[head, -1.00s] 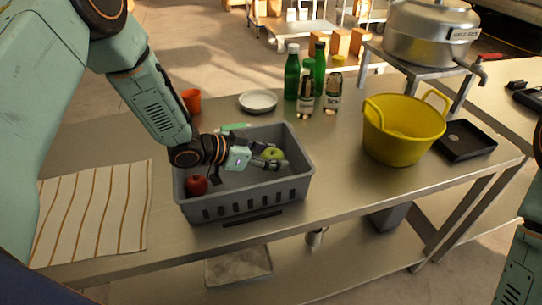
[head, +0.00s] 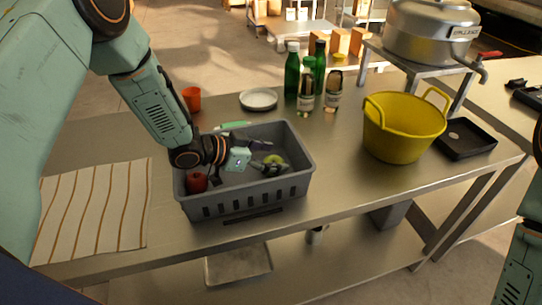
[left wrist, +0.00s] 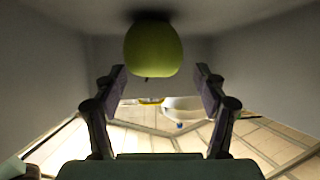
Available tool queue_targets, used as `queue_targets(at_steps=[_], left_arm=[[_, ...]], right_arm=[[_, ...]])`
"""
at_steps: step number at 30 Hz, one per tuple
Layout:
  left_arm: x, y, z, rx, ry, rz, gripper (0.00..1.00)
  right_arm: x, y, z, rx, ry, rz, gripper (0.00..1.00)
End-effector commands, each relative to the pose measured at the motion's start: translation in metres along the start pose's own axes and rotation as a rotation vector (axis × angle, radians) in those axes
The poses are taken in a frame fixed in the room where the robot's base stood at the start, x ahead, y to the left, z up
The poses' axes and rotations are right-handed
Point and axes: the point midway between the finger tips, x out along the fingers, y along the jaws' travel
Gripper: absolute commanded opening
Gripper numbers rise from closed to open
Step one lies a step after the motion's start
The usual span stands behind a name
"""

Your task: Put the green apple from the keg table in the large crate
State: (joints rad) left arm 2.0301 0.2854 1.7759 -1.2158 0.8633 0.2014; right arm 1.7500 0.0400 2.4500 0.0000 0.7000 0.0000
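The green apple (head: 274,159) is inside the large grey crate (head: 250,203), in its right half. It also shows in the left wrist view (left wrist: 153,50), against the crate's grey inside. My left gripper (head: 264,158) reaches into the crate from the left. Its two fingers are spread apart, one on each side of the apple, with gaps showing in the left wrist view (left wrist: 160,76). A red apple (head: 197,182) lies in the crate's left front corner, partly hidden. My right gripper is out of view.
A yellow basket (head: 402,130) and black tray (head: 466,139) stand to the right. Several bottles (head: 306,90), a white plate (head: 258,99) and an orange cup (head: 192,98) stand behind. A striped cloth (head: 95,210) lies left. A metal keg (head: 430,33) stands at back right.

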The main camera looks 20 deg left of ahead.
Motion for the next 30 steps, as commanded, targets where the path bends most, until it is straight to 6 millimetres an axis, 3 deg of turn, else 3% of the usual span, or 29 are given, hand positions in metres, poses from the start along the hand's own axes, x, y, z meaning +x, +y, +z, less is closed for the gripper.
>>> queue_targets(at_steps=[8,13,24,30], left_arm=[[0.0,0.0,0.0,0.0,0.0,0.0,0.74],[-0.007,0.0,-0.013,0.001,0.001,0.0,0.74],[-0.062,-0.001,-0.013,-0.003,0.003,-0.003,0.74],[-0.077,-0.001,-0.012,-0.001,0.001,-0.001,0.74]], right_arm=[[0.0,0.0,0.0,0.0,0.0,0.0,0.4],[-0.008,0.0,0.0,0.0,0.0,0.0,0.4],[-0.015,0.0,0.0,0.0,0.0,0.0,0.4],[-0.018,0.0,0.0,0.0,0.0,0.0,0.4]])
